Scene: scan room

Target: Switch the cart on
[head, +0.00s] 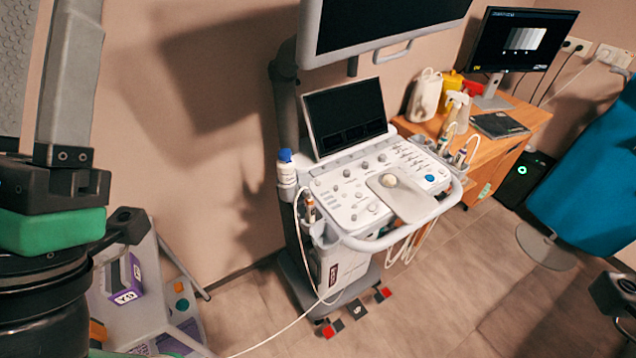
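The cart is a white ultrasound machine (335,270) standing upright against the wall in mid-picture. Its large upper monitor (380,22) and smaller tilted screen (345,115) are dark. Its sloping panel (345,200) has grey knobs, a pale trackball (388,180) and a blue round button (429,178). I cannot make out which control is the power switch. My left arm (50,195) fills the left edge, well apart from the cart. A dark part, possibly of my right arm, shows at the lower right edge (612,297). Neither gripper's fingertips can be made out clearly.
A grey trolley (135,300) with a purple-labelled box (122,280) stands at lower left. A white cable crosses the floor before the cart. A wooden desk (485,150) with bottles and a lit monitor (522,40) is at right, near a blue couch (590,180).

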